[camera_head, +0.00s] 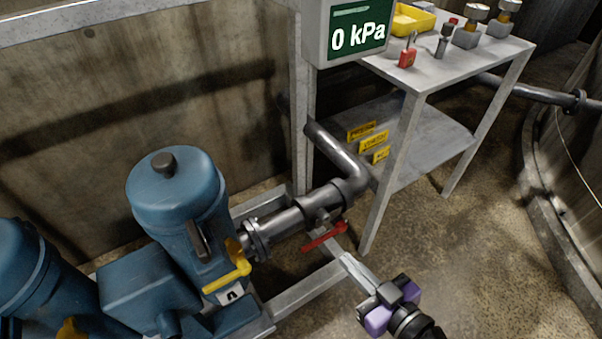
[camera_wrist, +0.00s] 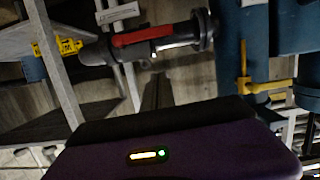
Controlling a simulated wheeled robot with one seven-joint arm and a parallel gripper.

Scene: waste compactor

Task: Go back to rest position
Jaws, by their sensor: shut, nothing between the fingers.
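My gripper (camera_head: 351,265), with a black and purple body, is at the lower middle of the head view. Its fingers are together and empty, pointing up-left over the floor near the pump frame's right end. The nearest task-like parts are a red valve handle (camera_head: 325,236) on the grey pipe (camera_head: 300,215), which is apart from the fingers as far as I can tell. In the wrist view the purple gripper body (camera_wrist: 190,150) fills the bottom, and the red handle (camera_wrist: 155,36) lies across the pipe above it.
Blue pumps (camera_head: 175,200) with a yellow handle (camera_head: 229,277) stand at the left on a grey frame (camera_head: 310,290). A metal table (camera_head: 440,70) holds padlocks and a yellow tray (camera_head: 412,19). A display (camera_head: 357,38) reads 0 kPa. Floor (camera_head: 490,240) at the right is clear.

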